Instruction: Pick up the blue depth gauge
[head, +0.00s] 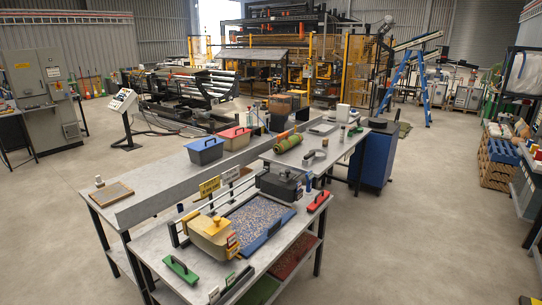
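A long blue piece (267,233) lies along the right front edge of the speckled tray (258,218) on the front workbench. It may be the blue depth gauge, but it is too small to tell for sure. A small blue upright item (308,184) stands behind the tray near the dark box. Neither of my grippers shows in the head view, so I cannot see whether they are open or shut.
The front workbench (205,282) also carries a yellow block-like device (211,236), a green-handled tool (181,268), a red-handled tool (318,201) and a dark box (281,184). The concrete floor (420,220) at right is clear.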

